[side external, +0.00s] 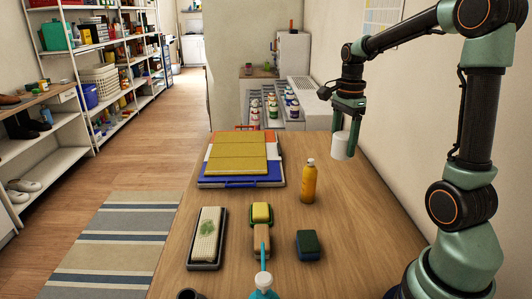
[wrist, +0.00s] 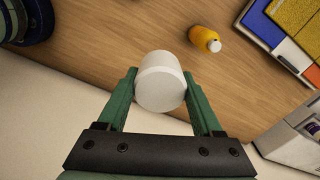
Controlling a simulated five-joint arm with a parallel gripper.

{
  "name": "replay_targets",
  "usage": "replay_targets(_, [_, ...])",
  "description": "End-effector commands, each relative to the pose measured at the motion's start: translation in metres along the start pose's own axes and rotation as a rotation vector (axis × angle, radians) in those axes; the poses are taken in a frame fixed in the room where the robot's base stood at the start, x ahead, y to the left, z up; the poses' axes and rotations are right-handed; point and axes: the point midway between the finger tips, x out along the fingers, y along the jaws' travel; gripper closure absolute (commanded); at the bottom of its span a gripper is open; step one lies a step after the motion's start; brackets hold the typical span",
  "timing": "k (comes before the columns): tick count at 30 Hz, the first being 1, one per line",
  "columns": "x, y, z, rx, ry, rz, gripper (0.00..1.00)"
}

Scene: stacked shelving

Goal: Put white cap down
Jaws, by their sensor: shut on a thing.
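My gripper (side external: 346,122) is shut on the white cap (side external: 342,146), a plain white cylinder. It holds the cap in the air above the right part of the wooden table, behind and to the right of the orange bottle. In the wrist view the white cap (wrist: 160,84) sits between the two green fingers of my gripper (wrist: 160,92). Wooden table surface (wrist: 110,45) shows beyond it. The gap between the cap and the table is hard to judge.
An orange bottle (side external: 308,182) stands upright mid-table. Stacked blue, white and yellow boards (side external: 240,160) lie at the back left. A tray with a sponge (side external: 206,236), yellow and green sponges (side external: 308,244) and a blue dispenser (side external: 264,284) are in front. The table's right side is clear.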

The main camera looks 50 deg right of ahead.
Motion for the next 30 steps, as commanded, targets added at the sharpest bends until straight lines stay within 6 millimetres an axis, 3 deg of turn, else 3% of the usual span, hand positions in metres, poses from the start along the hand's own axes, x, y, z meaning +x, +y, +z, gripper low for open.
replay_targets(4, [-0.002,0.013,-0.002,-0.001,0.0,0.0,0.84])
replay_targets(8, [0.013,0.017,-0.003,-0.001,-0.001,0.005,0.84])
replay_targets(24, [0.139,0.017,-0.002,-0.001,-0.001,0.007,0.84])
replay_targets(30, [0.158,0.016,-0.003,-0.001,0.0,0.002,0.84])
